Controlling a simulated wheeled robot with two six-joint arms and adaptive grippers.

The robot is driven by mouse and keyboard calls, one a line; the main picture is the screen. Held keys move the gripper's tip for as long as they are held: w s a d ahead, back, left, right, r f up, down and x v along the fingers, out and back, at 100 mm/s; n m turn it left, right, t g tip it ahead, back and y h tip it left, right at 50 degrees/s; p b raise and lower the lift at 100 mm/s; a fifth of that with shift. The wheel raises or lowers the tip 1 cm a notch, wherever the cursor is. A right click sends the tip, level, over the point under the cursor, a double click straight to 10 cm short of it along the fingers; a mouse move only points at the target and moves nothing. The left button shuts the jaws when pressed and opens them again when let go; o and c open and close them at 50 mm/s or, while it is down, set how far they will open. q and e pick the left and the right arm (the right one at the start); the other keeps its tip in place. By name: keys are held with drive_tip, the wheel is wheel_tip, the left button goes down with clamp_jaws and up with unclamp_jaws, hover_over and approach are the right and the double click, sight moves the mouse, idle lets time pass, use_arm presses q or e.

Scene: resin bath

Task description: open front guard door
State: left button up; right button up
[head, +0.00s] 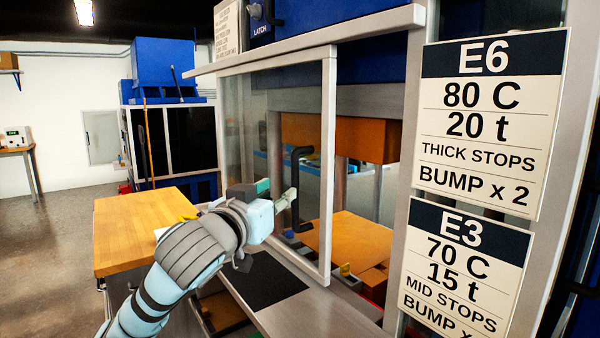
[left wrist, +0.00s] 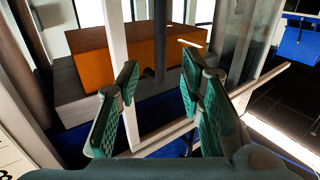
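The front guard door is a clear panel in a silver frame (head: 328,120) on the blue press. The space to the right of its frame upright looks open. A black upright bar handle (head: 302,160) stands near that upright. My left gripper (head: 276,193) is just left of the handle's lower half, pointing at it. In the left wrist view its green-padded fingers (left wrist: 160,72) are spread. A dark bar, seemingly the handle (left wrist: 158,45), shows between and beyond the fingertips. I cannot tell whether they touch it. My right gripper is not in view.
An orange block (head: 375,140) and a wooden-topped surface (head: 350,240) show inside the press. A black mat (head: 265,280) lies on the ledge below the door. A wooden table (head: 150,215) stands left. Cards E6 (head: 490,125) and E3 (head: 465,270) hang right.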

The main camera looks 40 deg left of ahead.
sight(294, 182)
use_arm(q)
drive_tip(key=p+x, duration=0.1)
drive_tip(key=x, duration=0.3)
drive_tip(key=shift+w+a+r, duration=0.15)
drive_tip(key=shift+w+a, duration=0.15)
drive_tip(key=shift+w, duration=0.05)
drive_tip(key=x, duration=0.6)
drive_tip(key=shift+d+f, duration=0.2)
drive_tip(key=shift+f, duration=0.1)
drive_tip(key=shift+s+r, duration=0.1)
drive_tip(key=shift+s, duration=0.1)
drive_tip(key=shift+c, duration=0.2)
drive_tip(key=shift+w, duration=0.15)
clamp_jaws()
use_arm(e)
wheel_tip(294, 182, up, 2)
